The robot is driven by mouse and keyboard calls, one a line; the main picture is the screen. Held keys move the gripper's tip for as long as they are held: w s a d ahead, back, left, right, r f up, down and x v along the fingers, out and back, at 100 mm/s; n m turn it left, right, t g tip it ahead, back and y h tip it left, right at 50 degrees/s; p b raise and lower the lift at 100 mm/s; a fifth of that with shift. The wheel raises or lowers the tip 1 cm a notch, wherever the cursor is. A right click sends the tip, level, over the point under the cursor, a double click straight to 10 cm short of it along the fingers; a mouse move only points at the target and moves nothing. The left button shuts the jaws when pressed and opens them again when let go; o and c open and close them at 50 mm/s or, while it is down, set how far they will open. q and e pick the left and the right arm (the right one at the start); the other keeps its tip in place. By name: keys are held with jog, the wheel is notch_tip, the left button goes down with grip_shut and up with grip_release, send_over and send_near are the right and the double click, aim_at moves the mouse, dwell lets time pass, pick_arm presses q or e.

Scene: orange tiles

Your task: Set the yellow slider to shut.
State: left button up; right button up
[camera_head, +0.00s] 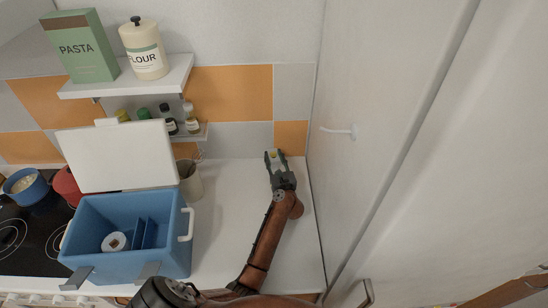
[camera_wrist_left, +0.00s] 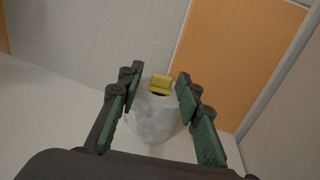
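The yellow slider (camera_wrist_left: 160,84) sits on top of a whitish rounded body (camera_wrist_left: 153,118), with a small dark gap just below it. In the head view only a speck of the slider (camera_head: 273,154) shows, between the fingers. My left gripper (camera_wrist_left: 160,73) is open and empty. Its two fingers stand either side of the slider, apart from it. In the head view the left gripper (camera_head: 274,156) is at the back right of the white counter, near the tiled wall. The fingers hide most of the whitish body there. My right gripper is not in view.
A blue cooler box (camera_head: 125,235) with its white lid (camera_head: 118,155) raised stands left of my arm. A tall white cabinet side (camera_head: 350,100) closes off the right. The counter (camera_head: 232,205) between box and arm is clear.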

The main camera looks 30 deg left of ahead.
pick_arm(q)
jog(key=shift+o, duration=0.2)
notch_tip(320, 180, up, 10)
dwell(0.5)
jog(key=shift+c, duration=0.3)
